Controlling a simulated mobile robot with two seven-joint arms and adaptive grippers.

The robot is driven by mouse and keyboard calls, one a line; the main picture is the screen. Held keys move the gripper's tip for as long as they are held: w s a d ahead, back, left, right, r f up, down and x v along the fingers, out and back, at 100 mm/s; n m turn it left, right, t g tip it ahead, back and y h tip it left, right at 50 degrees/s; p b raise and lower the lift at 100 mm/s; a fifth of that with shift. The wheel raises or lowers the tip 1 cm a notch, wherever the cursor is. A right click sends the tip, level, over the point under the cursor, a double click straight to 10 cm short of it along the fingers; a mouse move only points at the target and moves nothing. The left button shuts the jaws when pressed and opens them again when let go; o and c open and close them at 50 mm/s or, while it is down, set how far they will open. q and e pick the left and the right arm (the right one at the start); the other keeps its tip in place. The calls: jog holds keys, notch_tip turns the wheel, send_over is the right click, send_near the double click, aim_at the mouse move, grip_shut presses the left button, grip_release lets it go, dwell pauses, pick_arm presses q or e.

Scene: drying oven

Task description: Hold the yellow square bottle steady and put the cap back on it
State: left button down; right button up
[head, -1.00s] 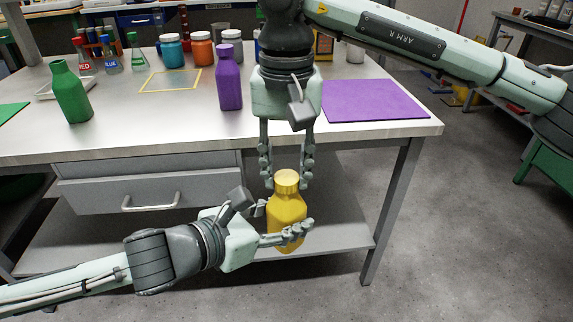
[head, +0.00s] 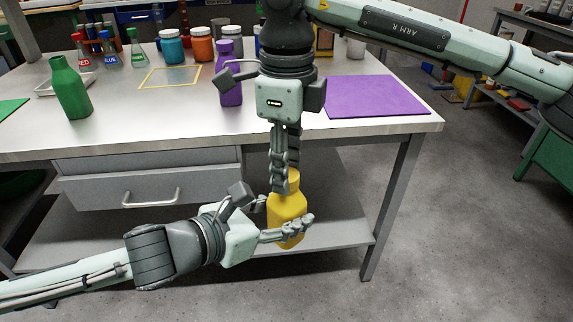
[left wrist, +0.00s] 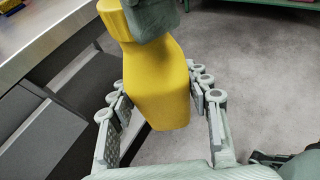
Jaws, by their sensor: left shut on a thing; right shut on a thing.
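The yellow square bottle (head: 289,212) is upright in front of the table edge, held in the air. My left gripper (head: 286,218) is shut around its body from the left. In the left wrist view the bottle body (left wrist: 155,85) sits between the two fingers. The yellow cap (head: 294,177) is at the top of the bottle, mostly hidden by the fingers of my right gripper (head: 283,185). My right gripper points straight down and is shut on the cap, one finger in front of the other. Whether the cap is fully seated cannot be told.
The table (head: 200,135) behind holds a green bottle (head: 70,90), a purple bottle (head: 230,88), several flasks and jars, and a purple mat (head: 375,97). A drawer (head: 150,185) and a lower shelf are below. Open floor lies to the right.

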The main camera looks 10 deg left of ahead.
jog(key=m, duration=1.2)
jog(key=shift+m, duration=0.4)
jog(key=m, duration=1.8)
jog(key=shift+a+m, duration=0.1)
jog(key=shift+m, duration=0.9)
jog(key=o, duration=0.8)
jog(key=shift+f, duration=0.1)
jog(key=shift+c, duration=0.2)
